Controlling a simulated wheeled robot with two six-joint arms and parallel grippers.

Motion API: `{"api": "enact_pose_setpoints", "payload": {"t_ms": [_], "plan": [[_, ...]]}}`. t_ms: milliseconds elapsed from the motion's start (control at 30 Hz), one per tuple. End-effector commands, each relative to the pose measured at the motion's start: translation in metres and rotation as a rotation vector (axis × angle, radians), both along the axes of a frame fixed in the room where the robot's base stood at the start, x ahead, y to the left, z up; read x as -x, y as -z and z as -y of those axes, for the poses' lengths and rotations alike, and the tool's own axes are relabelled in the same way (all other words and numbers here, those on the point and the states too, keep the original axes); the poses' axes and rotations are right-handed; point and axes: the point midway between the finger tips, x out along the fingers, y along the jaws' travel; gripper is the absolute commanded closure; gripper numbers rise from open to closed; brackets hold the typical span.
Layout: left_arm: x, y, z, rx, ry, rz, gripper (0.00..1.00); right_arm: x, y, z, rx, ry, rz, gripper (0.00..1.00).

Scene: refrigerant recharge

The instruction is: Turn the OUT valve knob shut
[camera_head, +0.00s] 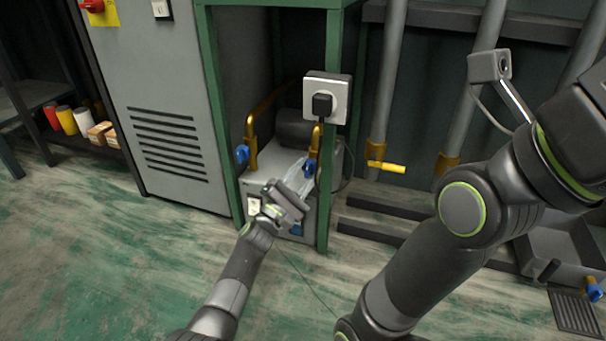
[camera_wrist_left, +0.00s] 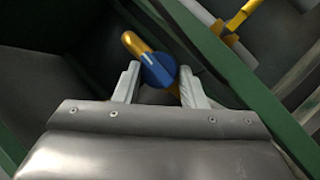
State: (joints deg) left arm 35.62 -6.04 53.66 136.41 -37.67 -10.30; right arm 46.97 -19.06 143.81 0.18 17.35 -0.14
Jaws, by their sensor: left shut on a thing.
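Two blue valve knobs sit on brass pipes at the grey machine (camera_head: 266,182) inside the green frame. The left knob (camera_head: 242,153) is free. My left gripper (camera_head: 298,174) reaches up to the right knob (camera_head: 310,168) and is shut on it. In the left wrist view, this blue knob (camera_wrist_left: 156,70) lies between the two pale fingers of my left gripper (camera_wrist_left: 160,76), with its brass pipe (camera_wrist_left: 132,43) behind. I cannot read any IN or OUT label. My right arm fills the right side of the head view, and its gripper is out of frame.
A green post (camera_head: 331,190) stands just right of the held knob. A white socket box with a black plug (camera_head: 322,103) hangs above it. A yellow-handled pipe valve (camera_head: 386,167) is further right. A grey cabinet (camera_head: 165,110) stands left. The floor in front is mostly clear.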

Motion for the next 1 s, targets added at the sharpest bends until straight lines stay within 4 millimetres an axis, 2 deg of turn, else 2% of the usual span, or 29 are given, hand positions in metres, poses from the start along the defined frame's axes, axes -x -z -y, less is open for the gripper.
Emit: {"api": "enact_pose_setpoints", "payload": {"t_ms": [300, 767, 800, 867, 1000], "plan": [[0.0007, 0.0025, 0.0004, 0.088, 0.000, -0.030, 0.86, -0.0001, 0.0002, 0.0000, 0.000, 0.001, -0.001, 0.43], [0.0009, 0.0024, 0.0005, 0.099, 0.000, -0.034, 0.86, -0.0032, 0.0026, 0.0007, 0.001, 0.004, -0.015, 0.43], [0.0009, 0.0024, 0.0005, 0.099, 0.000, -0.034, 0.60, -0.0032, 0.0025, 0.0006, 0.001, 0.004, -0.015, 0.43], [0.0009, 0.0023, 0.0005, 0.099, 0.000, -0.034, 0.54, -0.0032, 0.0025, 0.0006, 0.001, 0.004, -0.015, 0.43], [0.0007, 0.0017, 0.0008, 0.098, 0.001, -0.033, 0.54, -0.0031, 0.0023, 0.0005, 0.000, 0.004, -0.014, 0.43]]}}
